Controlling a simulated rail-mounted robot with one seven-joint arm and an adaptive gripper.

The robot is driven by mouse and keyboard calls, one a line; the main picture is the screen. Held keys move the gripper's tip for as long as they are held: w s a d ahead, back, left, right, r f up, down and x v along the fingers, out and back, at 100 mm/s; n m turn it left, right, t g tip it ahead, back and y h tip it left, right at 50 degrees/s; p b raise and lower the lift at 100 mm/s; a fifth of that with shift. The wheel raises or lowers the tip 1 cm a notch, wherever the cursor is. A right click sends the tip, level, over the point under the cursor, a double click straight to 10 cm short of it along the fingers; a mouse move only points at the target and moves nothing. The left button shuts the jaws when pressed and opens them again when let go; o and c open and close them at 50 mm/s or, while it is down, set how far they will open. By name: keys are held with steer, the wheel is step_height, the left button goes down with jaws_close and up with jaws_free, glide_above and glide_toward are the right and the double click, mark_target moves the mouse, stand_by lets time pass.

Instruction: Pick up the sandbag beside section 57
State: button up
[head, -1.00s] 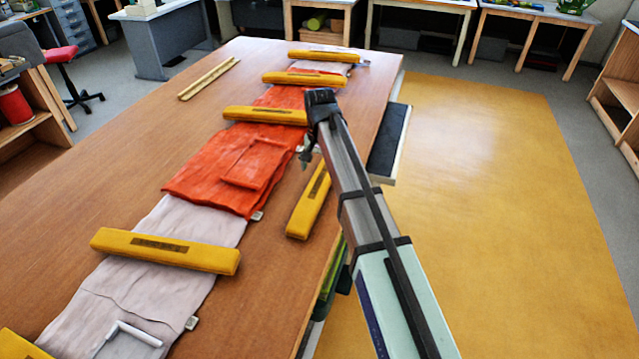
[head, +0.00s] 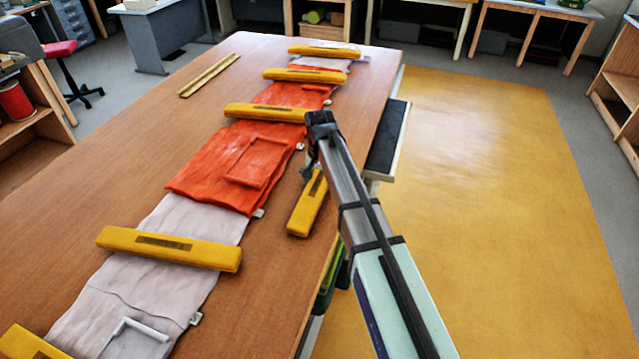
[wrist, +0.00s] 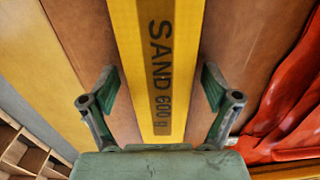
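A yellow sandbag (head: 306,212) lies on the brown table to the right of the red fabric section, apart from it. In the wrist view the sandbag (wrist: 155,60) is marked "SAND 600 g" and runs lengthwise between the two green fingers. My gripper (wrist: 158,88) is open, with a finger on each side of the bag and a gap on both sides. In the head view my gripper (head: 308,172) is at the bag's far end, and my arm covers part of it. I see no section number.
Several other yellow sandbags lie across the fabric strip, including one on the pale part (head: 168,248) and one on the red part (head: 262,113). The red fabric (wrist: 290,95) is close on the right in the wrist view. A wooden strip (head: 208,75) lies far left.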

jaws_close()
steer(key=shift+r, duration=0.2)
